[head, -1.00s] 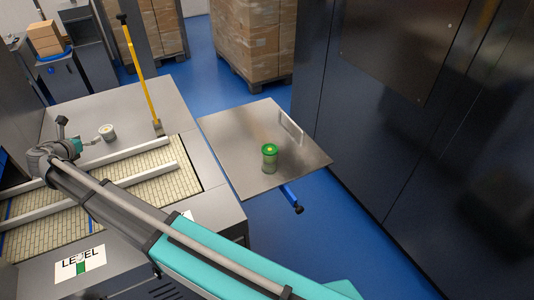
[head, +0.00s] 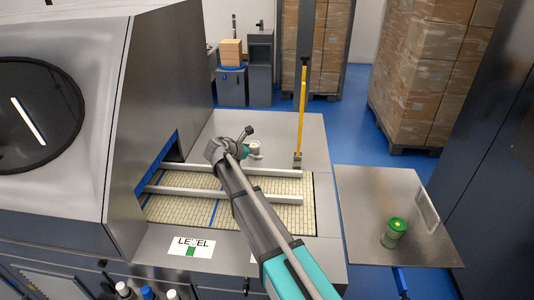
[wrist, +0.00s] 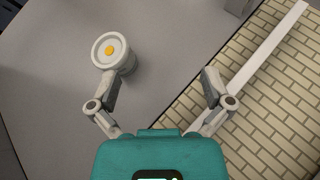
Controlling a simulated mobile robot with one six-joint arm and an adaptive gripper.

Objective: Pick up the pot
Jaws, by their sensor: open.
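A small white round pot (wrist: 122,63) with a yellow dot on its top stands on the grey machine top. It is at the upper left of the wrist view, just beyond my left fingertip, which overlaps its lower edge in the picture. In the head view the pot (head: 254,146) is right beside my gripper, partly hidden by it. My gripper (wrist: 160,82) is open with nothing between its fingers. Whether a finger touches the pot I cannot tell. A second, green-lidded pot (head: 394,230) stands on the metal side table (head: 365,190) at the right.
Pale rails (head: 225,194) run across the tiled belt (head: 270,216) next to the pot. A yellow upright handle (head: 300,115) stands on the machine top to the right. Stacked cartons (head: 435,65) are at the back. The grey surface around the pot is mostly clear.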

